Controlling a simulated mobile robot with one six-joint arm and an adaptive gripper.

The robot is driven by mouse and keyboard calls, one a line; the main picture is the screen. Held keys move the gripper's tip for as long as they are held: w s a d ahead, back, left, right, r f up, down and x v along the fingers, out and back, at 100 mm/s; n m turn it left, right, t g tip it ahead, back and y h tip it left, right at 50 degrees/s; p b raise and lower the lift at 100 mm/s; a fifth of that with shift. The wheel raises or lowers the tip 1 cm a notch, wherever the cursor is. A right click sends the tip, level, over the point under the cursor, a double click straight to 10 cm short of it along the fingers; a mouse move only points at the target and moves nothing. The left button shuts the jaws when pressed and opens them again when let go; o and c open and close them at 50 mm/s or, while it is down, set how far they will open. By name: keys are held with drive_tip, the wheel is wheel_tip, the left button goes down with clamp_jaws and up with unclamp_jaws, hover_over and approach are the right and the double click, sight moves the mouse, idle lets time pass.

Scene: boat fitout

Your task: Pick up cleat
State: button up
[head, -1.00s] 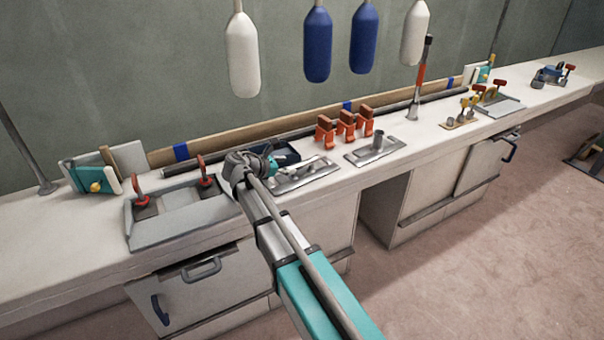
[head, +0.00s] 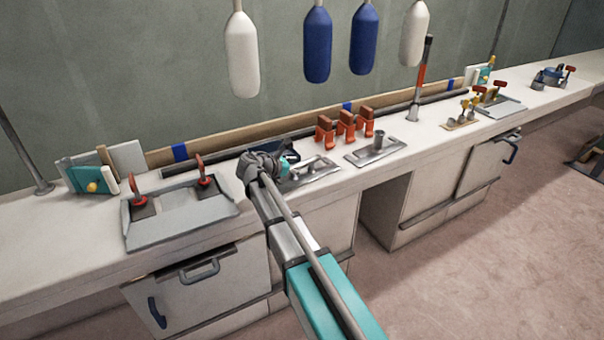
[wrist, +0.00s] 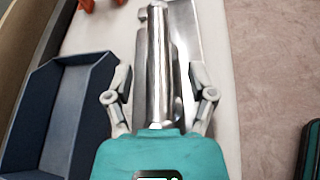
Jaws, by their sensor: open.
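A silver metal cleat (wrist: 157,50) lies lengthwise between my fingers in the wrist view, above a flat metal plate (wrist: 190,40). In the head view the cleat (head: 318,165) shows on its plate on the bench, partly hidden by my wrist. My gripper (wrist: 160,78) is open, with one finger on each side of the cleat. In the head view my gripper (head: 284,167) is at the near-left end of the cleat's plate. I cannot tell whether the fingers touch the cleat.
A dark blue tray (wrist: 40,115) lies close to the left of my gripper. A second metal plate with a fitting (head: 375,150) and orange clamps (head: 345,124) stand farther right. A grey tray (head: 180,228) with red-handled tools is at left. The bench edge drops to the floor.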

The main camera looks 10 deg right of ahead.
clamp_jaws()
drive_tip(key=shift+r, duration=0.15)
idle(0.5)
drive_tip(key=shift+r+p, duration=0.95)
drive_tip(key=shift+p, duration=0.15)
drive_tip(key=s+a+r+p, duration=0.3)
drive_tip(key=s+r+p, duration=0.7)
drive_tip(key=s, duration=0.3)
drive_tip(key=shift+s+a+r+p, duration=0.15)
drive_tip(key=shift+s+r+p, duration=0.1)
drive_tip(key=shift+r+p, duration=0.15)
